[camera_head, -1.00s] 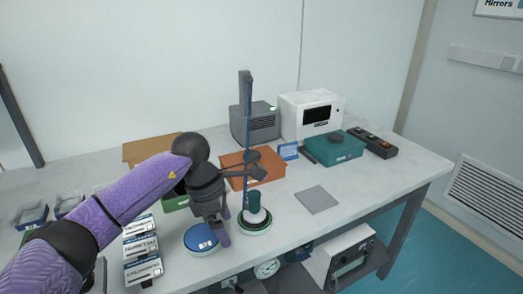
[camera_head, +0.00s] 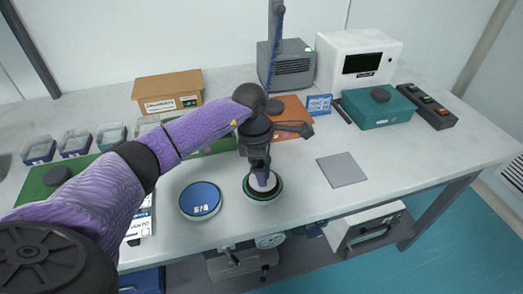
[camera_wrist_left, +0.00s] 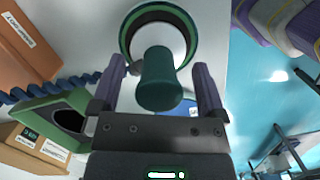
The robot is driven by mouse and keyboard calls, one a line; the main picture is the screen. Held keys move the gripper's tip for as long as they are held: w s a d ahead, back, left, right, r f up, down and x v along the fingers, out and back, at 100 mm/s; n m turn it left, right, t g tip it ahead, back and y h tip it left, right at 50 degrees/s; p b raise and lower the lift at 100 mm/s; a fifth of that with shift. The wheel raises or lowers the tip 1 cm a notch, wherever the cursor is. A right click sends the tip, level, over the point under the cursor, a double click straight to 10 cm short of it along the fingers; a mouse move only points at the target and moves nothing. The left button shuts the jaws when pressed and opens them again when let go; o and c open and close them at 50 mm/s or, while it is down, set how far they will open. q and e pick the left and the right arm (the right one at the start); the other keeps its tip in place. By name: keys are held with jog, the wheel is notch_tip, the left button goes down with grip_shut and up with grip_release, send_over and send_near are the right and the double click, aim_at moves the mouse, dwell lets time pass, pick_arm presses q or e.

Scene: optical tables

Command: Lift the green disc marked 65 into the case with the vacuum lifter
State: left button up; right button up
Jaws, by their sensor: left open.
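My left gripper (camera_head: 261,178) points down at the lifter, its open fingers on either side of the dark green handle (camera_wrist_left: 160,80) in the wrist view (camera_wrist_left: 159,66). I cannot tell whether they touch it. Below the handle is a round piece with a green rim (camera_head: 263,201), also in the wrist view (camera_wrist_left: 127,38); its marking is not readable. The lifter's blue coiled hose (camera_head: 276,50) hangs from a post behind. A green case with a dark round recess (camera_wrist_left: 40,112) stands open in the wrist view; my arm partly hides it (camera_head: 215,147). My right gripper is out of view.
A blue disc (camera_head: 200,198) lies just left of the lifter. A grey square plate (camera_head: 342,170) lies to the right. Behind are an orange case (camera_head: 297,108), a teal case (camera_head: 365,112), a cardboard box (camera_head: 167,88) and a white instrument (camera_head: 335,53). The table's front edge is close.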

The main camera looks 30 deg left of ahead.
pick_arm(q)
jog(key=shift+f, duration=0.15)
grip_shut()
jog(key=c, duration=0.8)
grip_release()
grip_shut()
notch_tip(320, 180, up, 8)
jog(key=p, duration=0.5)
jog(key=shift+w+f+p, duration=0.1)
jog(key=shift+f+p, duration=0.1)
jog(key=shift+p, duration=0.15)
jog(key=shift+f, duration=0.1)
